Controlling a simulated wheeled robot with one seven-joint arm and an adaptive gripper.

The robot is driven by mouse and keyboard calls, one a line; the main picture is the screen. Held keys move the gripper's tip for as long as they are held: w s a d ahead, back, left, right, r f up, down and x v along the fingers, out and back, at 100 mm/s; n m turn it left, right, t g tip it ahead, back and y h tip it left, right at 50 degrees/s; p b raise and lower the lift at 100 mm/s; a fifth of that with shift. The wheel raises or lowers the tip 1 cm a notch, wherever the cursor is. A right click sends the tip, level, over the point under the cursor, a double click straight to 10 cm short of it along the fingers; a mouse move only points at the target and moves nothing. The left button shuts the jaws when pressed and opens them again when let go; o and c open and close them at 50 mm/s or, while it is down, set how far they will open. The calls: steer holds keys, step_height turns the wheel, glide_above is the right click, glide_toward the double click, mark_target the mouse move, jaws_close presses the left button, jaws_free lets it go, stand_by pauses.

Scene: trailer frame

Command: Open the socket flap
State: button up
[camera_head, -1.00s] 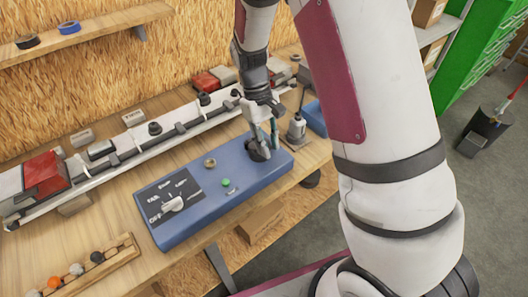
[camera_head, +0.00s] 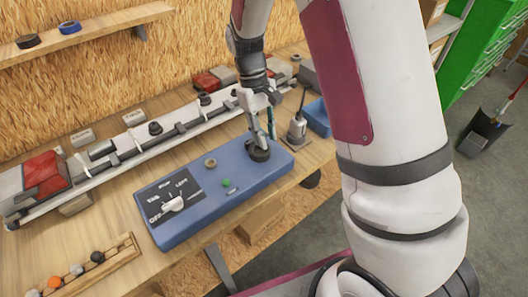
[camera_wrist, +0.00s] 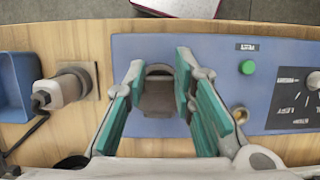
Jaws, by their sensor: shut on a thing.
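The blue control box (camera_head: 205,215) lies on the wooden bench. Its round dark socket (camera_head: 258,151) is at the right end, below my gripper (camera_head: 262,136). In the wrist view my gripper (camera_wrist: 164,75) points down with its teal-padded fingers either side of the socket's dark flap (camera_wrist: 158,100). A curved rim (camera_wrist: 159,70) shows at the flap's upper edge. My gripper is shut on the flap. The contact at the pads and the flap's exact angle cannot be made out.
A green button (camera_wrist: 248,67), a brass ring (camera_wrist: 240,115) and a black dial plate (camera_wrist: 300,100) are on the same box. A long rail with parts (camera_head: 130,150) lies behind.

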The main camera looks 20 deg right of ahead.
steer(key=shift+w, duration=0.35)
steer(key=shift+w+a+r+b, duration=0.35)
steer(key=shift+w+r, duration=0.25)
steer(key=shift+w, duration=0.15)
steer(key=shift+w+r, duration=0.1)
steer(key=shift+r, duration=0.1)
steer(key=shift+c, duration=0.3)
steer(key=shift+w+a+r+b, duration=0.1)
steer(key=shift+w+a+b, duration=0.05)
steer(key=shift+w+b, duration=0.3)
steer(key=shift+w+a+r+b, duration=0.15)
steer(key=shift+w+b, duration=0.1)
steer(key=shift+w, duration=0.3)
steer(key=shift+c, duration=0.7)
steer(key=shift+o, duration=0.3)
steer(key=shift+w, duration=0.3)
steer(key=shift+o, duration=0.2)
